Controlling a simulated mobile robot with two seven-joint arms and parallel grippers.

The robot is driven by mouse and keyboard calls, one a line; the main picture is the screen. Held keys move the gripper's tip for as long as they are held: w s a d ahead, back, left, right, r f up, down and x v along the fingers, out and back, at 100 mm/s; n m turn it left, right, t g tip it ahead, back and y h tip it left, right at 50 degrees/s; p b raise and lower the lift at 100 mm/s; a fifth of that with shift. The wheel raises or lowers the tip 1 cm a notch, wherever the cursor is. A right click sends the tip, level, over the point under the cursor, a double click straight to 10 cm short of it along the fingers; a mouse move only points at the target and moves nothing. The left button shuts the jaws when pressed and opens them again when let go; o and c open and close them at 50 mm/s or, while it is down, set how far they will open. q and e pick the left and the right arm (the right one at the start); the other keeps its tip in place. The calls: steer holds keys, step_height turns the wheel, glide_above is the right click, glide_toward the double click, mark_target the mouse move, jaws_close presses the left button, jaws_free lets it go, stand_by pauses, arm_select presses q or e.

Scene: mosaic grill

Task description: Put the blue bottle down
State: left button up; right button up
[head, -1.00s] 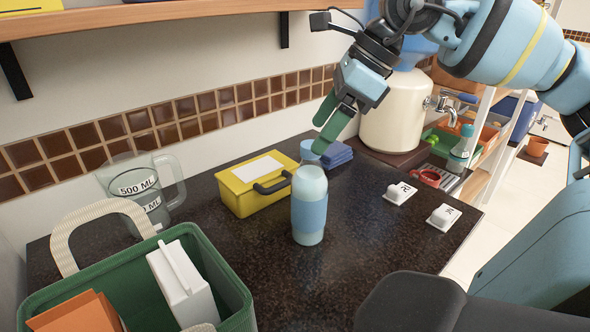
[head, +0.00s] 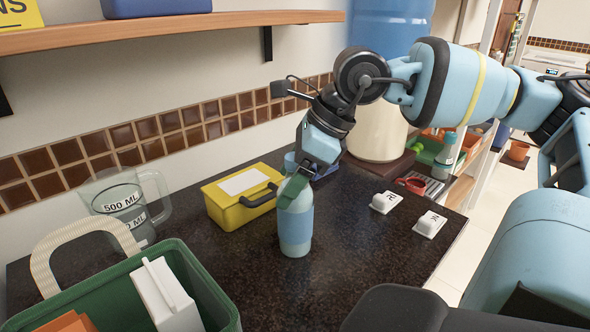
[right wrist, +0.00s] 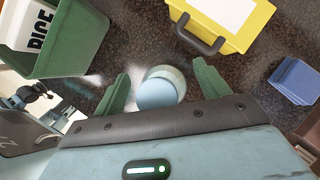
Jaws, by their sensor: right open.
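The blue bottle (head: 296,222) stands upright on the dark speckled counter, pale blue-green with a blue band around its middle. In the right wrist view the bottle (right wrist: 158,88) shows from above, its round top between the two green fingers. My right gripper (head: 294,188) is at the top of the bottle in the head view, pointing down. In the right wrist view my right gripper (right wrist: 160,88) is open, with a finger on each side of the bottle and gaps visible. My left gripper is in neither view.
A yellow box (head: 228,212) with a dark handle stands behind the bottle, near a clear measuring jug (head: 103,207). A green basket (head: 205,290) is at the front left. Two white tagged items (head: 384,203) lie to the right. The counter (head: 340,240) right of the bottle is clear.

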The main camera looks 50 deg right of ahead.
steer(key=shift+f, duration=0.1)
steer(key=shift+a, duration=0.1)
jaws_close()
stand_by(0.4)
